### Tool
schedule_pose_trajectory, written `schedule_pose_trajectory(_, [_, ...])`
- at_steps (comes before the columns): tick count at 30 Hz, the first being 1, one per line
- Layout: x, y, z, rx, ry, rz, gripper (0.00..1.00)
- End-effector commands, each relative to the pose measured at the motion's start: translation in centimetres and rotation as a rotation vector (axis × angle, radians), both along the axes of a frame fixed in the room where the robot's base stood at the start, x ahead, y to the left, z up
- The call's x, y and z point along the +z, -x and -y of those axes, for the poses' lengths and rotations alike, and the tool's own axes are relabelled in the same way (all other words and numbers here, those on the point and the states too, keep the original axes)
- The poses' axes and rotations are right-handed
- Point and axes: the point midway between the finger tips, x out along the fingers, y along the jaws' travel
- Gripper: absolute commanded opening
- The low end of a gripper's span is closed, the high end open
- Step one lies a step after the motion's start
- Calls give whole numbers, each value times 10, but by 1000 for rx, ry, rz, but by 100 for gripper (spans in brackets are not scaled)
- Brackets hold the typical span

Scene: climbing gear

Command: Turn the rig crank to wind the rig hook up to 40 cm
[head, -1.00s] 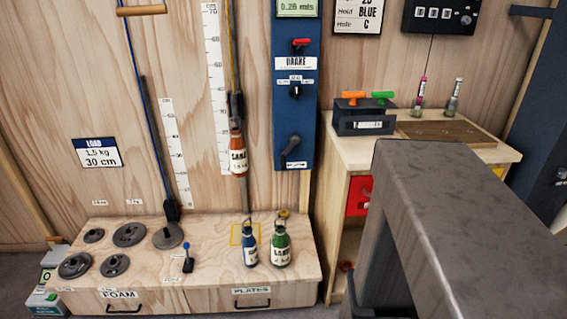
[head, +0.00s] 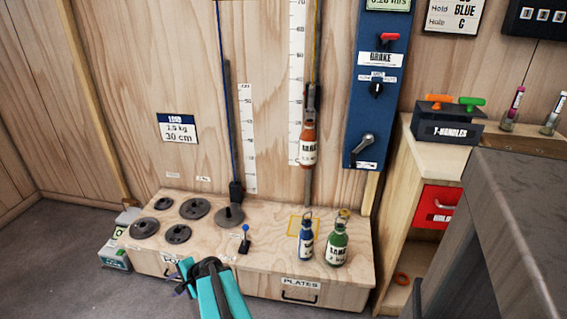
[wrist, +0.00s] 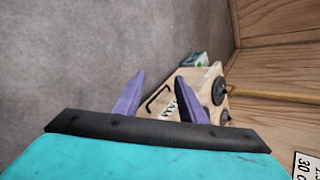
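The rig crank (head: 363,144), a grey handle, is low on the blue wall panel (head: 379,105), below a red brake lever (head: 389,39) and a black knob (head: 376,88). The rig hook (head: 313,98) hangs on a cord left of the panel, with a red labelled bottle (head: 309,145) under it, beside a white ruler (head: 296,80). My gripper (head: 187,277) is low in the head view, in front of the wooden bench and well away from the crank. In the wrist view my purple fingers (wrist: 158,100) are apart with nothing between them.
A wooden bench (head: 265,250) below the panel bears dark plates (head: 194,208), a blue bottle (head: 306,240) and a green bottle (head: 337,240). A side cabinet (head: 440,160) with T-handles (head: 450,102) stands right. Open grey floor (head: 75,260) lies left.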

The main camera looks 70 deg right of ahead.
Motion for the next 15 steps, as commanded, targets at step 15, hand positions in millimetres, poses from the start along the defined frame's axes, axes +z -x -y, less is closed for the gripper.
schedule_pose_trajectory(15, [104,83,204,-656,-158,345,37])
